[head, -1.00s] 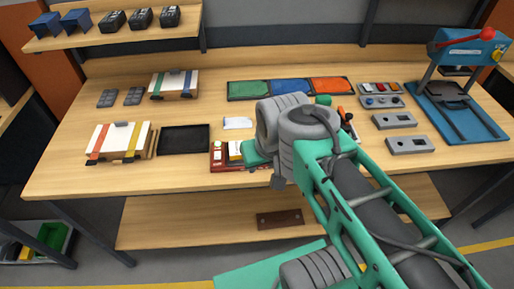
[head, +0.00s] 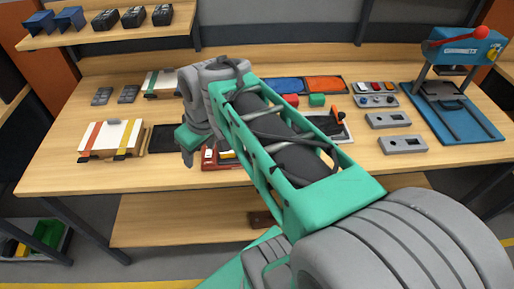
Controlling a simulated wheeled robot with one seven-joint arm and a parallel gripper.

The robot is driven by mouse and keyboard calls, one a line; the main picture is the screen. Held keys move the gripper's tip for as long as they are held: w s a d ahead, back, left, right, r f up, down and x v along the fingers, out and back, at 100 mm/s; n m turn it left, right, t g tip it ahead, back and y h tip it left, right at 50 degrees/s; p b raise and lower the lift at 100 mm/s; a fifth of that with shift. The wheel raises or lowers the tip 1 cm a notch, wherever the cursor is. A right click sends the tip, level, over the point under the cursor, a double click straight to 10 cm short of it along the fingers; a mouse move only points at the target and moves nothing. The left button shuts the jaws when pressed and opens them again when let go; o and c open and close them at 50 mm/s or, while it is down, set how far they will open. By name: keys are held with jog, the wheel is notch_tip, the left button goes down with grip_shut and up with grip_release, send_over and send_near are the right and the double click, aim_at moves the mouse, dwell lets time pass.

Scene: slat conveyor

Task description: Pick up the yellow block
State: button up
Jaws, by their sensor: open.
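A small yellow patch (head: 229,154), which may be the yellow block, shows in the red tray (head: 222,165) at the front middle of the bench. My arm covers most of that tray, so its shape is not clear. My gripper (head: 187,161) hangs to the left of the red tray, above the bench near the right end of the black tray. It is open, with nothing seen between its fingers.
A white strapped box (head: 112,136) stands at the left, by the black tray (head: 162,140). Grey slotted plates (head: 402,144) and a blue press (head: 455,118) stand at the right.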

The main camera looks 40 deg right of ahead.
jog(key=shift+o, duration=1.4)
jog(key=w+d+f+n, duration=0.1)
jog(key=d, duration=0.5)
jog(key=w+d+f+n+g+y, duration=0.1)
jog(key=w+d+n, duration=0.1)
jog(key=d, duration=0.4)
jog(key=shift+w+d+f+n+b, duration=0.2)
jog(key=shift+w+f+n+b, duration=0.05)
jog(key=shift+w+n+b, duration=0.05)
jog(key=shift+o, duration=0.8)
jog(key=s+d+f+n+y, duration=0.1)
jog(key=d, duration=0.5)
jog(key=shift+d+f+n, duration=0.3)
jog(key=shift+n, duration=0.1)
jog(key=shift+o, duration=0.3)
jog(key=s+d+f+n+y, duration=0.1)
jog(key=s+d+f+n, duration=0.1)
jog(key=d, duration=0.4)
jog(key=shift+s+d, duration=0.4)
jog(key=shift+s, duration=0.3)
jog(key=shift+n, duration=0.4)
jog(key=x, duration=0.7)
jog(key=shift+s+d+f, duration=0.2)
jog(key=shift+d+f, duration=0.05)
jog(key=shift+f, duration=0.2)
